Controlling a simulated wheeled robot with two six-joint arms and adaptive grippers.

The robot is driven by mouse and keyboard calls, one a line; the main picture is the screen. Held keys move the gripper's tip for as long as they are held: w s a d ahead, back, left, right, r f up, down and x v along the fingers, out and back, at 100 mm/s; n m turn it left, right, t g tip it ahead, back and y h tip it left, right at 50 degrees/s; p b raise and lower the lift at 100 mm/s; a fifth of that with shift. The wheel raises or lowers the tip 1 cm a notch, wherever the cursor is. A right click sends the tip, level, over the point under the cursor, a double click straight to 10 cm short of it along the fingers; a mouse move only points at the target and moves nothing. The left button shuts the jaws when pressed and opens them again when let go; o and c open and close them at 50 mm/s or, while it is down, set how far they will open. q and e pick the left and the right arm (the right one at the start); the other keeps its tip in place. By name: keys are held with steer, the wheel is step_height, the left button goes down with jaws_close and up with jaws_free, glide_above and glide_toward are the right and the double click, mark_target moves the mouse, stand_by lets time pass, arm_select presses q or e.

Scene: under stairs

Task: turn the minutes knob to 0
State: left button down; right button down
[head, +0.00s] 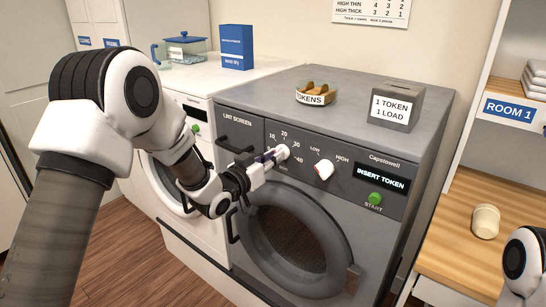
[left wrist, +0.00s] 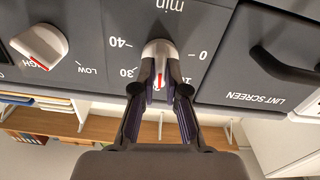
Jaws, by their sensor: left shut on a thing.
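The minutes knob (head: 282,152) is a white dial on the dryer's grey control panel, with numbers around it. In the left wrist view, which is upside down, the knob (left wrist: 159,50) shows a red line pointing down between 10 and 30, where the 20 mark is hidden. The 0 mark (left wrist: 204,55) is to the right there. My left gripper (head: 270,158) reaches in from the left; its two fingers (left wrist: 159,82) are closed on either side of the knob. My right gripper is out of view; only part of that arm shows at the lower right.
A second white knob (head: 324,169), a green start button (head: 375,198) and an "INSERT TOKEN" display (head: 381,179) are right of the minutes knob. A token bowl (head: 316,98) and a token box (head: 396,108) stand on top. A lint screen handle (head: 236,144) is left.

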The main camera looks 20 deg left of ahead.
arm_select(q)
steer(key=n+p, duration=0.4)
steer(key=n, duration=1.4)
steer(key=shift+w+a, duration=0.1)
steer(key=shift+a, duration=0.05)
steer(key=shift+f+n, duration=0.1)
steer(key=shift+n, duration=0.3)
steer(key=c, duration=1.2)
jaws_free()
steer(key=shift+a+f, duration=0.1)
steer(key=v, duration=1.2)
